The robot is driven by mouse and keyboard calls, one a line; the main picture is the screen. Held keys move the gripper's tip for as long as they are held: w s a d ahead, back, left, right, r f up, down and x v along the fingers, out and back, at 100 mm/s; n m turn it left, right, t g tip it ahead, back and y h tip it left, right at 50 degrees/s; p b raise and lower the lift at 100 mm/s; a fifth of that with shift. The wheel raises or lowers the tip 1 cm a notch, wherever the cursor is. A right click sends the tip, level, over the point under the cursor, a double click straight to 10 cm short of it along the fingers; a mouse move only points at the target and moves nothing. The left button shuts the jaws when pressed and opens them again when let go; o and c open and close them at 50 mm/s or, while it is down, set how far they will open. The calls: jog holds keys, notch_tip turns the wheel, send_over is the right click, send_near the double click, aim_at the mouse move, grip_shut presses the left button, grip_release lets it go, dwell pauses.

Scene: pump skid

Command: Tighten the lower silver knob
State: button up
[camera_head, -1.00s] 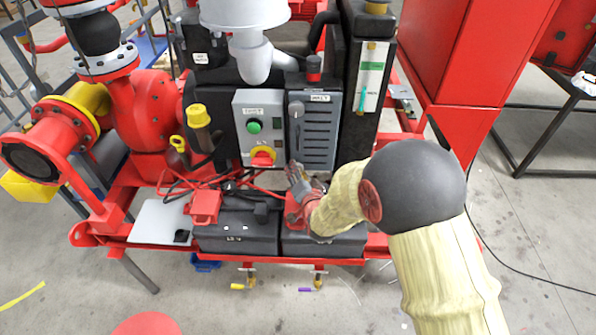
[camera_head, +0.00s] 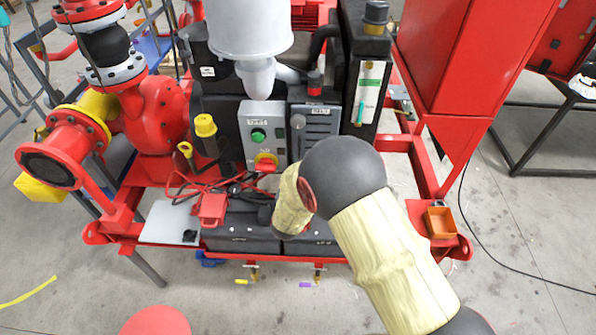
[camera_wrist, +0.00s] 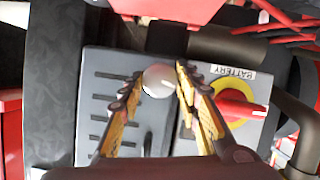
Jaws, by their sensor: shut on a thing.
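The lower silver knob (camera_wrist: 158,81) is a round grey-silver cap near the edge of a grey slotted panel in the wrist view. My gripper (camera_wrist: 159,76) has one yellow-and-black finger on each side of it and is shut on it. In the head view my arm hides the gripper and this knob. Another silver knob (camera_head: 298,121) shows higher on the slotted panel (camera_head: 318,117) in the head view.
A red rotary switch on a yellow plate (camera_wrist: 234,104) sits close beside the right finger in the wrist view. The control box (camera_head: 258,130) has a green button. Black boxes (camera_head: 240,236) and red cables lie below. An orange tray (camera_head: 439,222) stands at right.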

jog(key=shift+a+f+n+t+h+p, duration=0.15)
jog(key=shift+n+t+h+p, duration=0.6)
jog(key=shift+n, duration=1.45)
jog(key=shift+a+f+n+t+h+p, duration=0.1)
jog(key=shift+n+t+h+p, duration=0.3)
jog(key=shift+n+h+p, duration=1.2)
jog(key=shift+a+f+n+t+h, duration=0.15)
jog(key=shift+n+t+h, duration=0.4)
jog(key=shift+n, duration=2.25)
jog(key=shift+d, duration=0.1)
jog(key=o, duration=1)
jog(key=shift+o, duration=0.5)
jog(key=shift+o, duration=0.3)
